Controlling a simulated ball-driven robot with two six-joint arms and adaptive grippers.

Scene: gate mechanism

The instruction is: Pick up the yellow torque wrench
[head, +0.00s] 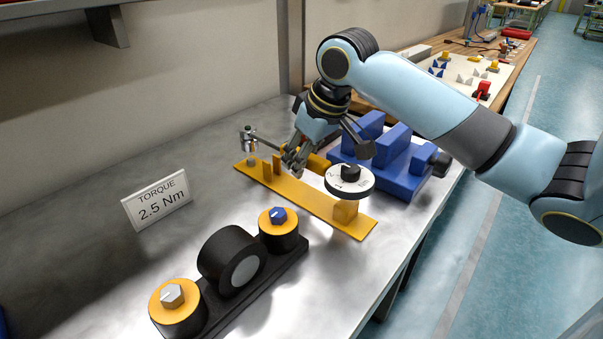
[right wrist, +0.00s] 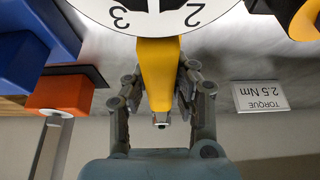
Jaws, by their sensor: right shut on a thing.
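The torque wrench has a yellow handle and a round white dial (head: 349,181) with a black rim and dark knob in the head view. In the right wrist view the yellow handle (right wrist: 159,75) runs down from the dial between my fingers, and the numbers 2 and 3 show on the dial. My right gripper (head: 294,167) is shut on the handle, with a finger on each side of it. The wrench is over the yellow rack (head: 300,200); I cannot tell whether it still touches it. My left gripper is not in view.
A blue stepped fixture (head: 398,160) stands close behind the wrench. A steel tool end (head: 249,143) rises at the rack's left end. A black mechanism (head: 232,262) with yellow discs is in front, and a "TORQUE 2.5 Nm" sign (head: 157,200) stands at left. Bare metal table lies between.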

